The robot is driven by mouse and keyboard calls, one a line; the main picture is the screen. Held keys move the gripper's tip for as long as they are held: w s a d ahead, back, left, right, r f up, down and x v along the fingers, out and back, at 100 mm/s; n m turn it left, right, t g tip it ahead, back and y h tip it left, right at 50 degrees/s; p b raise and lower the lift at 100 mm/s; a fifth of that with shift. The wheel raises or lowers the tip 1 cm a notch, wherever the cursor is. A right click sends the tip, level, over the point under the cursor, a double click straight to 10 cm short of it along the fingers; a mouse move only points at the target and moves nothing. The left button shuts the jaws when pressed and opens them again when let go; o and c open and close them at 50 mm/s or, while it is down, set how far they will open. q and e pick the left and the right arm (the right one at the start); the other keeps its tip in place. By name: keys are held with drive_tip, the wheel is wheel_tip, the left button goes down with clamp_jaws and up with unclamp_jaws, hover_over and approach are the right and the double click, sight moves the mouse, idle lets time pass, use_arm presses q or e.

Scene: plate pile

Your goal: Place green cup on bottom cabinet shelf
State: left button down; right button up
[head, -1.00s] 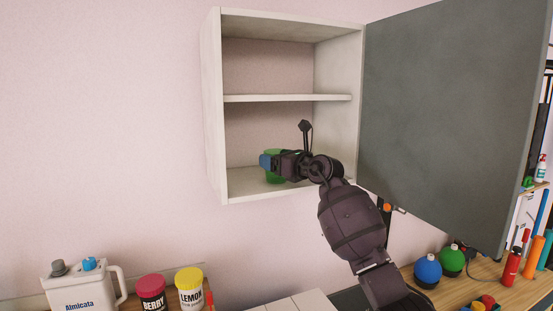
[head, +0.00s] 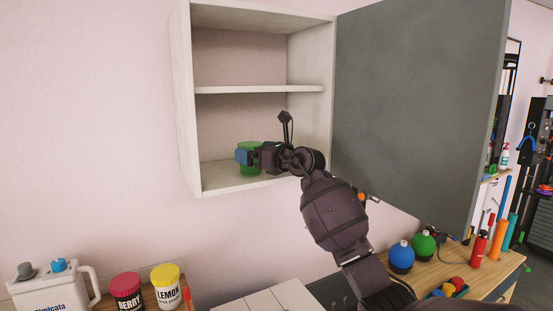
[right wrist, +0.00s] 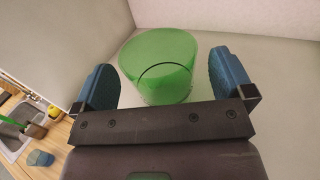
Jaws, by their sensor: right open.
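The green cup (head: 248,168) stands upright on the bottom shelf (head: 218,182) of the open wall cabinet (head: 187,100). My right gripper (head: 243,156) reaches into the lower compartment at the cup and partly hides it in the head view. In the right wrist view the translucent green cup (right wrist: 160,65) rests on the pale shelf surface, between the blue fingertips of my right gripper (right wrist: 165,88). The fingers are spread wide, with a visible gap on each side of the cup. My left gripper is not in view.
The cabinet's grey door (head: 420,110) is swung open at the right, close to my right arm. The middle shelf (head: 260,89) lies above the gripper; the upper compartment is empty. Below are a white jug (head: 55,290), a berry jar (head: 127,291), a lemon jar (head: 167,287) and several bottles.

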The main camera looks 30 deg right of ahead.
drive_tip(key=b+v, duration=0.2)
drive_tip(key=v, duration=0.8)
drive_tip(key=shift+w, duration=0.1)
